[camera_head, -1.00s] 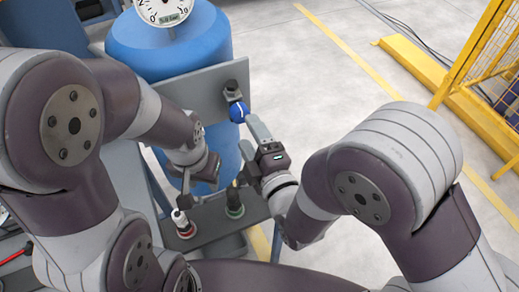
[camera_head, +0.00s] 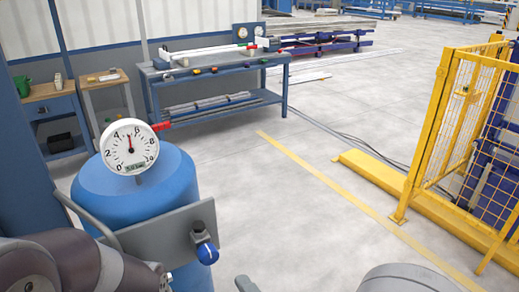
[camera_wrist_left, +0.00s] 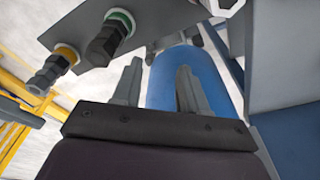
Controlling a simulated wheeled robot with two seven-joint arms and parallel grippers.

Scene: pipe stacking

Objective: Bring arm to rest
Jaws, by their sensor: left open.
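My left arm (camera_head: 60,265) enters at the lower left of the head view; its gripper is below the frame there. In the left wrist view my left gripper (camera_wrist_left: 158,88) has its two grey fingers apart, with nothing between them. Beyond them is the blue tank (camera_wrist_left: 178,75). Part of my right arm (camera_head: 405,279) shows at the bottom edge of the head view. A grey tip of my right gripper (camera_head: 244,285) shows below and right of the blue knob (camera_head: 207,253), apart from it; its jaw opening is hidden.
The blue tank (camera_head: 170,185) carries a round gauge (camera_head: 129,146) and a grey plate (camera_head: 165,236). Green-ringed (camera_wrist_left: 112,35) and orange-ringed (camera_wrist_left: 55,68) black fittings hang close ahead in the wrist view. A workbench (camera_head: 215,68) stands behind; a yellow fence (camera_head: 411,190) is right. Middle floor is clear.

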